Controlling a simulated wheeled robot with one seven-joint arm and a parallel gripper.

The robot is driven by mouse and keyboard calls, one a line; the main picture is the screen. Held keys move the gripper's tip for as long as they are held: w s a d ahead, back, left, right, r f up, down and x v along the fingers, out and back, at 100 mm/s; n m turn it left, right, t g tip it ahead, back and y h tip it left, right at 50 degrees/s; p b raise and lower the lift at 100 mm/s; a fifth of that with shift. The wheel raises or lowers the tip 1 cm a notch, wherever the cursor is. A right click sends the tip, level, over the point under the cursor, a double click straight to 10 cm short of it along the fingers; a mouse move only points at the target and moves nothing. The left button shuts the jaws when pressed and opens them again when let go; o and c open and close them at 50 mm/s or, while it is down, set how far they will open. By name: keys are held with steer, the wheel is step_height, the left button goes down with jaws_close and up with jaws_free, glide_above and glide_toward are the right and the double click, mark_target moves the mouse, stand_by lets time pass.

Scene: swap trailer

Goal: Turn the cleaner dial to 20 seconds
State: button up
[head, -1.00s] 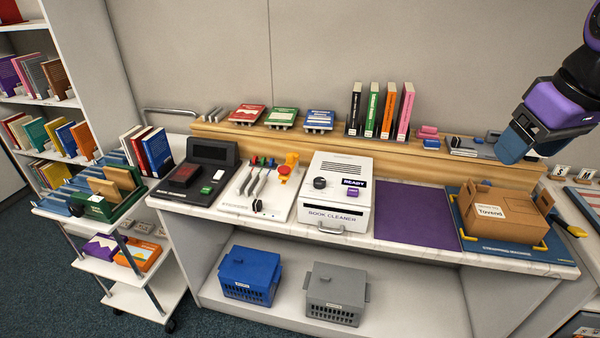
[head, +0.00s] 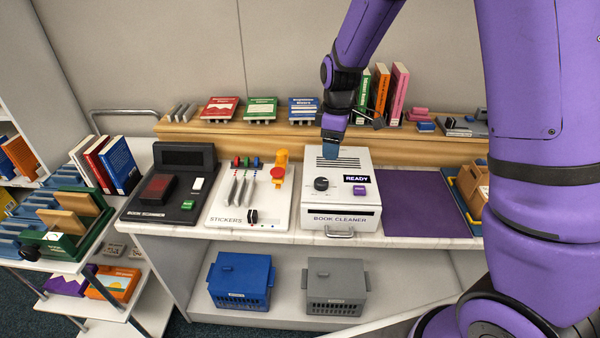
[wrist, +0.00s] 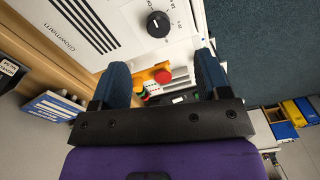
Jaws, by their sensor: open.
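The white book cleaner (head: 312,210) stands on the counter, with a black dial (head: 321,184) on its top left, a READY display and a purple button (head: 359,190). In the wrist view the dial (wrist: 158,24) shows beyond my fingertips, with tick marks and numbers around it too small to read. My gripper (head: 334,148) hangs above the back of the cleaner's top, behind the dial and apart from it. In the wrist view its two blue fingers (wrist: 165,78) are spread with nothing between them.
A sticker station (head: 253,195) with levers and a red-topped post stands left of the cleaner. A purple mat (head: 420,200) lies to the right. Behind runs a wooden ledge (head: 200,128) with upright books near my arm. A cardboard box (head: 474,185) is partly hidden by my arm.

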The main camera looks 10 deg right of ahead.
mark_target(322, 180)
steer(key=shift+n, duration=0.4)
steer(key=f, duration=0.4)
steer(key=w+a+f, duration=0.1)
steer(key=f, duration=0.7)
steer(key=shift+w+a+f, duration=0.3)
steer(key=shift+a+f, duration=0.1)
steer(key=c, duration=0.9)
